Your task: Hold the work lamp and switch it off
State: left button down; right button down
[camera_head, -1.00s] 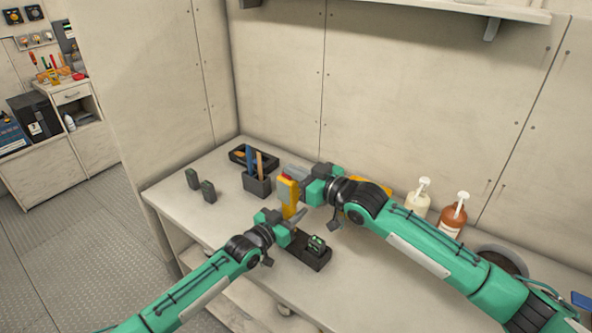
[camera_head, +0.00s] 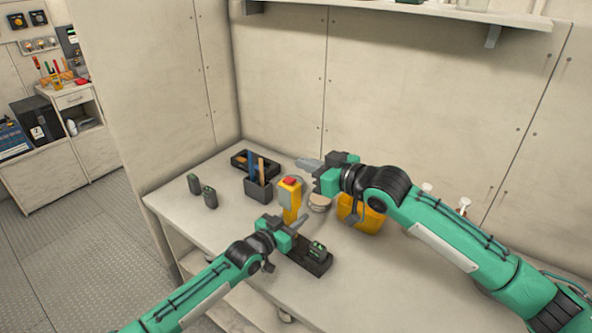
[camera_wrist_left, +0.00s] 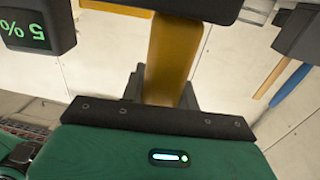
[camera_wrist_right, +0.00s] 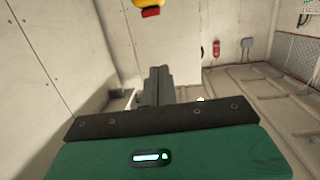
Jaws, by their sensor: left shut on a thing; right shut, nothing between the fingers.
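The work lamp (camera_head: 290,207) is an upright yellow body with a red button (camera_head: 289,181) on top, above the worktop. My left gripper (camera_head: 298,226) is shut on its lower part; the yellow body shows between the fingers in the left wrist view (camera_wrist_left: 172,60). My right gripper (camera_head: 307,164) is shut and empty, above and right of the red button, apart from it. The lamp's red button (camera_wrist_right: 151,13) shows at the top edge of the right wrist view. I cannot tell whether the lamp is lit.
A black charger tray (camera_head: 308,258) with a green-display block sits just right of my left gripper. A pen holder (camera_head: 257,190), a dark tray (camera_head: 243,160), two dark blocks (camera_head: 209,197), a yellow container (camera_head: 362,215) and a round beige item (camera_head: 319,203) stand around. The front right worktop is clear.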

jog(key=s+d+r, duration=0.1)
jog(key=d, duration=0.1)
jog(key=s+d+r, duration=0.1)
jog(key=s+d, duration=0.1)
jog(key=shift+s+r, duration=0.1)
jog(key=shift+s, duration=0.1)
pick_arm(q)
jog(key=c, duration=1)
grip_release()
jog(key=shift+o, duration=0.2)
